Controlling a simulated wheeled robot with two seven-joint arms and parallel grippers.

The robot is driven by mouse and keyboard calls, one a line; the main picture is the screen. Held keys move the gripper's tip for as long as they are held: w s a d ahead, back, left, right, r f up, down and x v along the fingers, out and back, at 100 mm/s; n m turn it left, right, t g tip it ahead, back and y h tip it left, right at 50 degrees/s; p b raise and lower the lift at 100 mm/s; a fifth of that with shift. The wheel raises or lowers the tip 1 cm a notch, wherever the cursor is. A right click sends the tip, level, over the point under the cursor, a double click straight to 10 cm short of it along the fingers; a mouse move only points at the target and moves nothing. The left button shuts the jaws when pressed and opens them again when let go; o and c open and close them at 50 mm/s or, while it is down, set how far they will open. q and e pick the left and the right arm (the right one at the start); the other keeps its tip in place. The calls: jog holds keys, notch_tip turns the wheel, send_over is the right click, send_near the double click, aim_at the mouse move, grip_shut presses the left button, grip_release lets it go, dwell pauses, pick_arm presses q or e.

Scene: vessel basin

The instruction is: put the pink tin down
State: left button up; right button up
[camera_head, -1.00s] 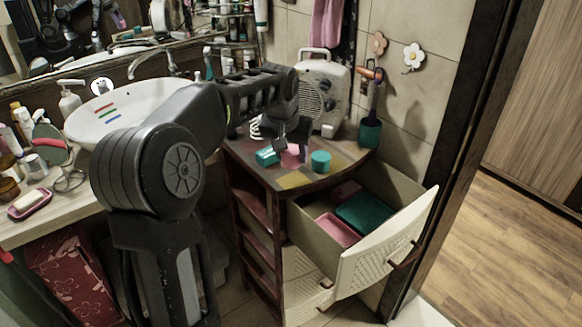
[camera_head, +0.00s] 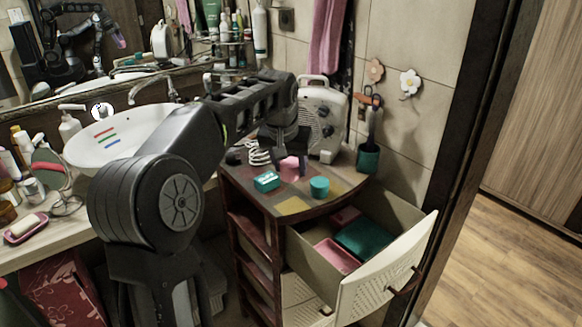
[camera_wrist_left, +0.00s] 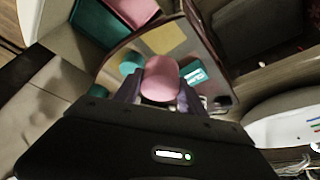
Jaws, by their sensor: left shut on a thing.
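The pink tin (camera_head: 291,171) is between the fingers of my left gripper (camera_head: 290,160), over the rear part of the small cabinet's top (camera_head: 258,196). In the left wrist view my left gripper (camera_wrist_left: 160,92) is shut on the tin (camera_wrist_left: 160,76), whose round pink face shows. The tin's base is at or close to the top; I cannot tell whether it touches. A teal box (camera_head: 267,181) stands left of it and a round teal tin (camera_head: 319,187) right of it. My right gripper is not in view.
The cabinet's upper drawer (camera_head: 388,268) is pulled open, with a pink tray (camera_head: 337,256) and a teal box (camera_head: 364,239) inside. A white fan heater (camera_head: 325,105) and a coiled white cord (camera_head: 259,153) stand behind. A yellow patch (camera_head: 293,206) at the front of the top is clear.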

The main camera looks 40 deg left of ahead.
pick_arm(q)
jog(key=d+f+m, duration=0.1)
jog(key=d+f, duration=0.3)
jog(key=d, duration=0.8)
jog(key=d+f+m+h, duration=0.1)
jog(key=d+f, duration=0.3)
jog(key=d, duration=0.8)
jog(key=d+f+m, duration=0.1)
jog(key=d+f, duration=0.3)
jog(key=d, duration=0.8)
jog(key=shift+m+h, duration=0.3)
jog(key=shift+m, duration=0.1)
